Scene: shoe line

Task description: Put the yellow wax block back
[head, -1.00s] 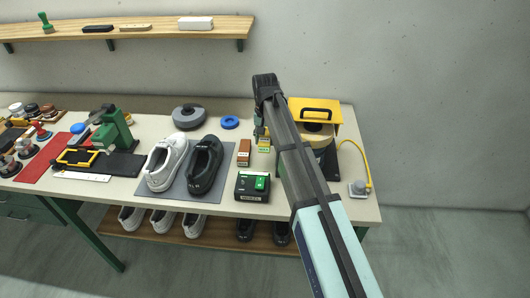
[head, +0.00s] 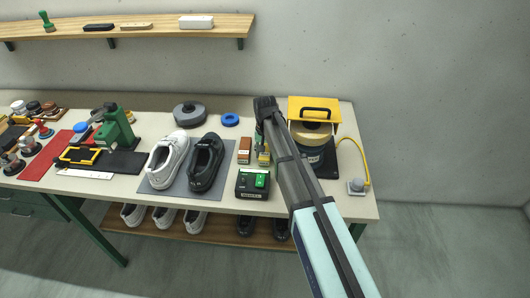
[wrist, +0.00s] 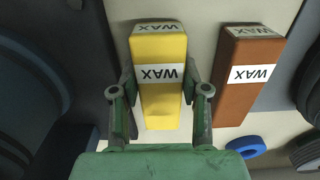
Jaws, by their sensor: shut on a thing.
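The yellow wax block (wrist: 160,103) fills the middle of the wrist view, its white WAX label facing the camera. My gripper (wrist: 160,82) is shut on it, one finger on each side. In the head view the yellow wax block (head: 264,158) shows small beside my arm, and my gripper (head: 261,142) is partly hidden by the arm. A brown wax block (head: 244,150) stands just left of it, a small gap apart; it also shows at right in the wrist view (wrist: 243,95). I cannot tell whether the yellow block touches the table.
A yellow-topped machine (head: 315,108) stands close on the right. A black box with a green switch (head: 252,184) is in front. The black shoe (head: 206,162) and white shoe (head: 166,158) stand on a grey mat at left. A blue ring (head: 230,119) lies behind.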

